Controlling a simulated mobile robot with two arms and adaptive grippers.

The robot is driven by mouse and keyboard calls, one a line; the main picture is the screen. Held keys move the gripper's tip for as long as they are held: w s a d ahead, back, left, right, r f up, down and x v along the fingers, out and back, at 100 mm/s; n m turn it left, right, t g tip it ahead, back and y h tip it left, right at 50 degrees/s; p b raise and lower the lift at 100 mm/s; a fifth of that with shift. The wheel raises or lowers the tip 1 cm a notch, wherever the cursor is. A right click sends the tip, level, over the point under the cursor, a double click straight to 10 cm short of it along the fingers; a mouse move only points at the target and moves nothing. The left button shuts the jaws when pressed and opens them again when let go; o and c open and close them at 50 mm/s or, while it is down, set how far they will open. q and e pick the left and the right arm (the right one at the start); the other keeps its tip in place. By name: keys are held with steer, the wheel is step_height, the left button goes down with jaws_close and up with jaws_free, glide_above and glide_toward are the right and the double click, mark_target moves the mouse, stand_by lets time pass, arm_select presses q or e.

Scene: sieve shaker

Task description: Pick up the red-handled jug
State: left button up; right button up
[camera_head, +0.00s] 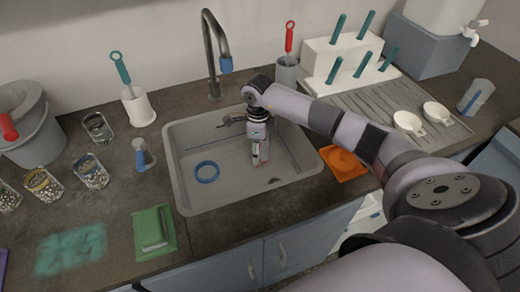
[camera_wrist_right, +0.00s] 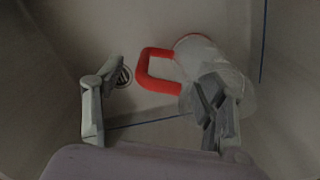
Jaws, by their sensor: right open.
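The red-handled jug lies in the sink, best seen in the right wrist view. Its red handle (camera_wrist_right: 144,68) is a loop pointing left, and its pale translucent body (camera_wrist_right: 205,56) has a red rim. My right gripper (camera_wrist_right: 162,76) is open, with the handle showing between its fingers. The right finger covers part of the jug body; I cannot tell whether it touches. In the head view my right gripper (camera_head: 260,158) points down into the sink and largely hides the jug. My left gripper is not in view.
The grey sink (camera_head: 187,197) has walls close around the gripper. A blue ring (camera_head: 207,172) lies on its floor at left. A curved tap (camera_head: 213,60) stands behind. An orange cloth (camera_head: 343,163) lies right of the sink, and a green pad (camera_head: 146,247) lies left.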

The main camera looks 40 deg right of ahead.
steer(key=shift+r, duration=0.1)
steer(key=shift+c, duration=0.2)
steer(key=c, duration=1.5)
